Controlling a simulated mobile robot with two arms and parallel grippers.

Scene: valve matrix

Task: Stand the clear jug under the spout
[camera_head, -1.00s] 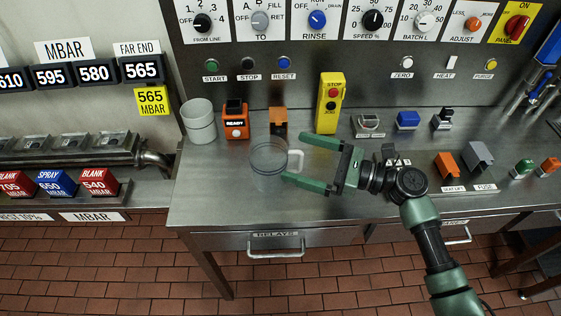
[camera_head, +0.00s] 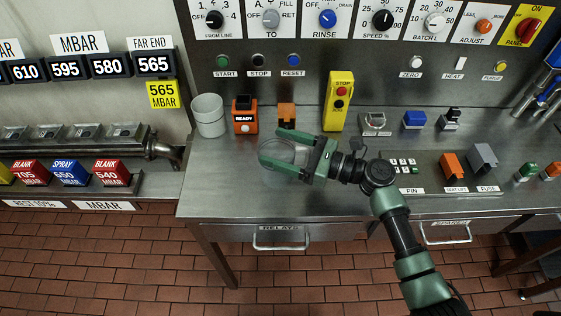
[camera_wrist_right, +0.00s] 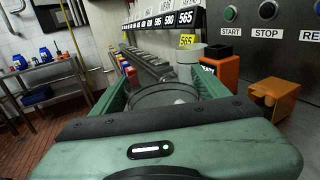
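The clear jug (camera_head: 268,152) is on the steel bench, partly hidden by my right gripper. My right gripper (camera_head: 272,147) is open, with one green finger on the far side of the jug and one on the near side. In the right wrist view the round rim of the jug (camera_wrist_right: 150,92) lies between the two spread fingers, with small gaps at its sides. A bent steel pipe end (camera_head: 168,152), which may be the spout, is left of the bench. My left gripper is not in view.
A grey-white cup (camera_head: 208,115), an orange READY box (camera_head: 244,117) and an orange bracket (camera_head: 286,116) stand behind the jug. A yellow stop box (camera_head: 339,100) is close behind my right gripper. The bench front left of the jug is clear.

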